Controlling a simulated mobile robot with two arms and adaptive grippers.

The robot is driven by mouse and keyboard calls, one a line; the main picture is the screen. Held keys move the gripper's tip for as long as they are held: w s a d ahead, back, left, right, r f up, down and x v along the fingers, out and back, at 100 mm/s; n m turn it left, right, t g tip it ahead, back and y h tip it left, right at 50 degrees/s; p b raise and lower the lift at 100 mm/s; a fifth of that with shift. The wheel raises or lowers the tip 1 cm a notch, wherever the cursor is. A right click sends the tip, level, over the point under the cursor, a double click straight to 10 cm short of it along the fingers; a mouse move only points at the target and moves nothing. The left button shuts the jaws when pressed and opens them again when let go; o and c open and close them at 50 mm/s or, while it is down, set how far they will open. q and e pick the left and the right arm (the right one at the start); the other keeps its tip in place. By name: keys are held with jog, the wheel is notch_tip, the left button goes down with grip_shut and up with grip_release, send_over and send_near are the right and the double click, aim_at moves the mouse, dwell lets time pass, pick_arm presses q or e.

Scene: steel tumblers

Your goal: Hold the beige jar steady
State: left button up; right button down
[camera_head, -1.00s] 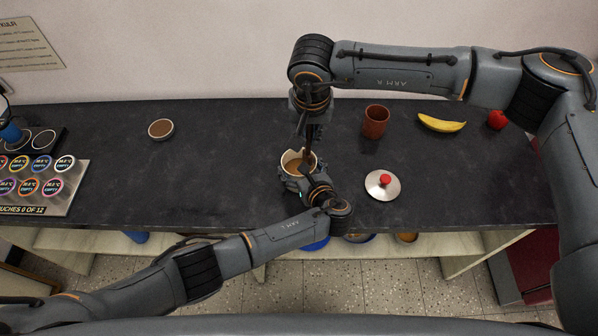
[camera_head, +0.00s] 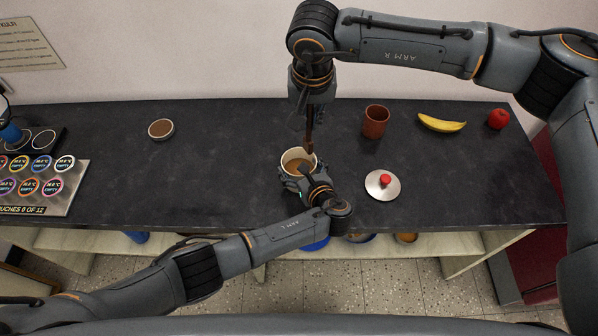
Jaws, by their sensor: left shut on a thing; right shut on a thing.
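The beige jar (camera_head: 286,159) stands upright on the dark counter (camera_head: 220,170) in the middle, with brown contents showing inside. My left gripper (camera_head: 298,184) reaches it from below in the picture and is shut on its near side. My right gripper (camera_head: 311,114) is above the jar, pointing down, and is shut on a thin dark brown utensil (camera_head: 309,139). The utensil's lower end is at the jar's far right rim; whether it is inside or above the jar I cannot tell. My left gripper's fingers are partly hidden by its own wrist.
A silver lid with a red knob (camera_head: 385,181) lies right of the jar. A brown cup (camera_head: 376,122), a banana (camera_head: 441,123) and a red apple (camera_head: 498,119) are behind it. A small brown bowl (camera_head: 161,129) and a panel of round labels (camera_head: 45,200) are left.

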dwell(0.3)
pick_arm(q)
jog(key=o, duration=1.4)
